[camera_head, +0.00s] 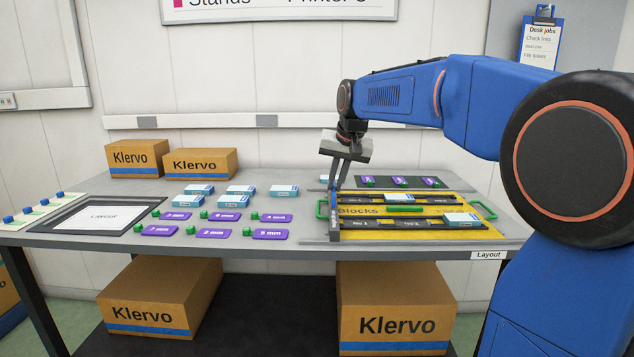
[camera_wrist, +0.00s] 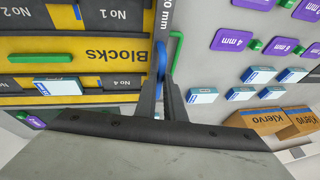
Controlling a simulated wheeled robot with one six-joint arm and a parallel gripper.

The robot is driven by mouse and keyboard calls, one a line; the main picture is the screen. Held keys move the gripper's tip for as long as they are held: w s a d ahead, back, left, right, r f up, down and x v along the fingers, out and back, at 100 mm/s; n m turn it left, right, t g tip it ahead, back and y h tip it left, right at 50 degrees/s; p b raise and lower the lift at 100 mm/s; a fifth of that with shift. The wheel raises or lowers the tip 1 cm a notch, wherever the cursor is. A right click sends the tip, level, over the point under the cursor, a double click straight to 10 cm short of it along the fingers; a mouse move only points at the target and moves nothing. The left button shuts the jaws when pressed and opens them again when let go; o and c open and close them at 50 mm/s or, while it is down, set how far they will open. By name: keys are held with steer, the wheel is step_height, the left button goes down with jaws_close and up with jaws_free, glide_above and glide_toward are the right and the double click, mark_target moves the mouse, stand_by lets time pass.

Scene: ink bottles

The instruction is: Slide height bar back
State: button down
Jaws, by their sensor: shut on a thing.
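A small blue handle (camera_wrist: 160,62) shows at the fingertips and appears to belong to the bar. My gripper (camera_wrist: 165,72) is shut on this handle. In the head view my gripper (camera_head: 335,187) points down at the left end of the yellow board (camera_head: 410,211). The fingers and wrist partly hide the bar there.
The board has green handles and dark slotted rails, with pale blocks (camera_head: 462,219) on it. Left are several pale blocks (camera_head: 241,190) and purple mm tags (camera_head: 213,234) with green knobs.

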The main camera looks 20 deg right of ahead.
steer(key=s+d, duration=0.5)
steer(key=d, duration=1.1)
steer(key=s+d, duration=0.5)
steer(key=d, duration=1.1)
steer(key=s+d, duration=0.5)
steer(key=d, duration=1.1)
steer(key=shift+s, duration=0.25)
steer(key=shift+d+r, duration=0.1)
steer(key=c, duration=1.8)
jaws_free()
steer(key=shift+d, duration=0.1)
steer(key=shift+c, duration=0.2)
steer(key=shift+s, duration=0.1)
steer(key=a+v, duration=0.1)
steer(key=v, duration=1.6)
steer(key=shift+d, duration=0.45)
steer(key=shift+r, duration=0.1)
